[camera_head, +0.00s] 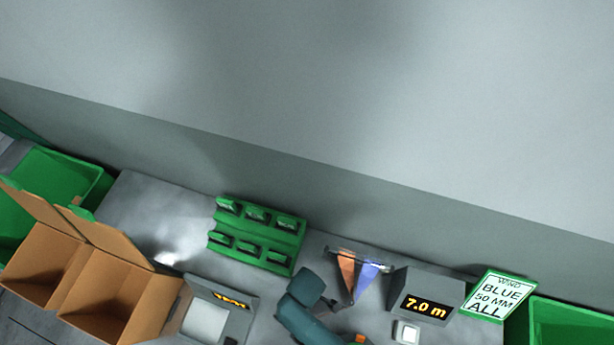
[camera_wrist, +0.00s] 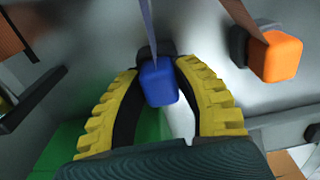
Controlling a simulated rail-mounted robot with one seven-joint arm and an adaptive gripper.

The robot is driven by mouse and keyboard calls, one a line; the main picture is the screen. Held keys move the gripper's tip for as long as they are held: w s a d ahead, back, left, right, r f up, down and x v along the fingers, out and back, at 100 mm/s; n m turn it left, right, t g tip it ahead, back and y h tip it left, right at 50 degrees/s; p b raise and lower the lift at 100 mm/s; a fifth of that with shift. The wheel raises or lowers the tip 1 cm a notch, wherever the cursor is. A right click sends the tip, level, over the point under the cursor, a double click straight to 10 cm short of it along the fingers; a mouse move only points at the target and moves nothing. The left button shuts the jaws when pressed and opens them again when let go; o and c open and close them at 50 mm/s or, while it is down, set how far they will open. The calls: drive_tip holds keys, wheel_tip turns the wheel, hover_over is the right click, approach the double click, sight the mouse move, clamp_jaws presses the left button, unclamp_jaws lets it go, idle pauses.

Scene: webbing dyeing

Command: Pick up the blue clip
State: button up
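The blue clip (camera_wrist: 159,84) is a small rounded block in the middle of the wrist view, with a blue strip running up from it and a dark piece just behind it. My gripper (camera_wrist: 158,72) has yellow ribbed fingers with black inner pads. The fingers converge on the clip from both sides and appear shut on it. In the head view, my arm hides the clip and the fingers. The hanging blue strip (camera_head: 367,277) shows beside an orange strip there.
An orange clip (camera_wrist: 276,56) sits close to the right of my gripper; its block also shows in the head view (camera_head: 357,338). A green rack (camera_head: 257,236), a display reading 7.0 m (camera_head: 427,294), a sign (camera_head: 498,294), and cardboard boxes (camera_head: 117,300) stand around.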

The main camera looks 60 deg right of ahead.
clamp_jaws()
